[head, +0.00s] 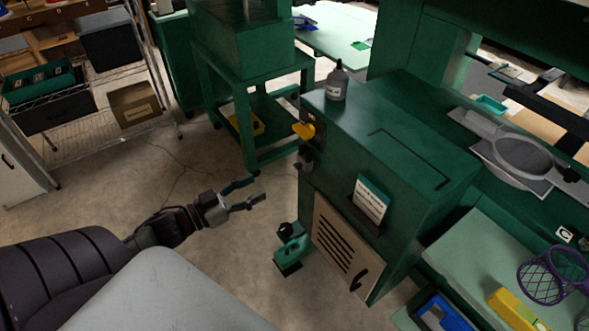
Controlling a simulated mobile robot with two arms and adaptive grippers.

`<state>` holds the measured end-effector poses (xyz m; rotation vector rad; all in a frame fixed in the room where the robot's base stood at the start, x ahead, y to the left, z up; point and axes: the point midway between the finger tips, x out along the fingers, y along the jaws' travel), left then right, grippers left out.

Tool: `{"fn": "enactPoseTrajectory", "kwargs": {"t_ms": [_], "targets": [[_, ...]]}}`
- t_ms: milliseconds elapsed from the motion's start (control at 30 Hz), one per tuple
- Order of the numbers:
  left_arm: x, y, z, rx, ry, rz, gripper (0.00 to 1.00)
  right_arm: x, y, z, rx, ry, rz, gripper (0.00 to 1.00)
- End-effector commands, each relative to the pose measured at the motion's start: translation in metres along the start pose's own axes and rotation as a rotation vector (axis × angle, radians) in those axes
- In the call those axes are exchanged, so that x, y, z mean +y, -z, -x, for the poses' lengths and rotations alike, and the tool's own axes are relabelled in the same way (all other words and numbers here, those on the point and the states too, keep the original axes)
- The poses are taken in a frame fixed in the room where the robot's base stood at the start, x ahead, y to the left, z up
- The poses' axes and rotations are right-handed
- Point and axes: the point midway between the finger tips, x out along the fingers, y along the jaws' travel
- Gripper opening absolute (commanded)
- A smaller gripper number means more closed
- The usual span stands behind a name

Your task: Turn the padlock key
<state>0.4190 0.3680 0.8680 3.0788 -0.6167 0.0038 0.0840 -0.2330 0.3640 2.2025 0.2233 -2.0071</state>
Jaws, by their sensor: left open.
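A green machine cabinet (400,150) stands right of centre. On its left edge is a yellow knob-like or key-like piece (304,130). A small dark grey fitting (304,159) sits just below it. It may be the padlock, but it is too small to tell, and I cannot make out a separate key. My left gripper (257,191) is open and empty over the floor, left of and lower in the picture than these pieces, with a clear gap between. My right gripper is not in view.
A teal tool-like object (291,247) is low beside the cabinet's left front edge. Floor (215,155) around my gripper is clear.

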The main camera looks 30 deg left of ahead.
Motion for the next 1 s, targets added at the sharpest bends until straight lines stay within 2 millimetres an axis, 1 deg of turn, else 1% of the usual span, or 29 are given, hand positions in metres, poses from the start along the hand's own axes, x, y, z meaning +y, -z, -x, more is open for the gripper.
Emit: {"fn": "enactPoseTrajectory", "kwargs": {"t_ms": [33, 300, 400, 500, 600, 700, 1000], "targets": [[-0.001, 0.003, -0.011, 0.005, -0.001, -0.003, 0.50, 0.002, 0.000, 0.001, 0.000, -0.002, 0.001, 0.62], [-0.001, 0.002, -0.069, 0.003, 0.002, -0.003, 0.50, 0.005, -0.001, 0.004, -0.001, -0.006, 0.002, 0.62], [-0.001, 0.002, -0.087, 0.003, 0.002, -0.003, 0.50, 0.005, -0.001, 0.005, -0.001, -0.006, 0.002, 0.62], [-0.001, 0.001, -0.100, 0.001, 0.003, -0.001, 0.50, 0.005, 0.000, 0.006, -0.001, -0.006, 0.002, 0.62], [-0.001, 0.000, -0.110, 0.000, 0.003, -0.001, 0.50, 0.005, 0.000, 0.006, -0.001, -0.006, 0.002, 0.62], [-0.001, -0.001, -0.115, -0.002, 0.003, -0.001, 0.50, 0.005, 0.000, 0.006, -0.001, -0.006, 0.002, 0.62], [-0.001, -0.001, -0.116, -0.003, 0.003, -0.001, 0.50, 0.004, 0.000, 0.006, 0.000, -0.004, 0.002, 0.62]]}}
